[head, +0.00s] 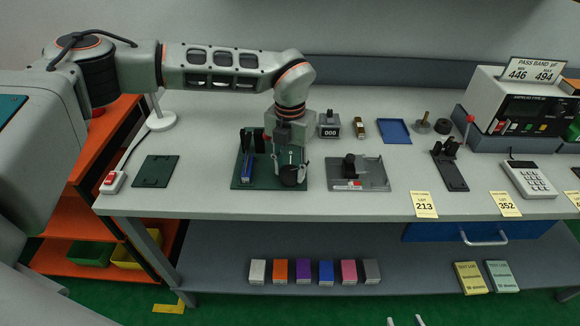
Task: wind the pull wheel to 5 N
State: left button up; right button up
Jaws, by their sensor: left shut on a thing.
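A dark green plate (240,184) on the bench carries the tape payoff, with dark upright parts and a blue block (247,168). My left gripper (289,170) reaches down over the right part of this plate. It is shut on a dark round part, seemingly the pull wheel (292,178), which its fingers partly hide. I cannot read any force value there. Only two pale fingertips of my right gripper (404,321) show at the bottom edge, apart and with nothing visible between them.
A grey fixture (373,175) stands right of the plate, with a counter (329,125) reading 000 behind. A dark stand (450,170), a tester (510,105) and a calculator (530,180) are further right. A flat green plate (155,171) and red switch (112,181) lie left.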

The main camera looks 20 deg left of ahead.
aim_at(290, 171)
pick_arm(q)
jog(key=shift+m, duration=1.1)
jog(key=o, duration=1.1)
jog(key=shift+r, duration=0.1)
notch_tip(290, 171, up, 12)
jog(key=shift+f, duration=0.1)
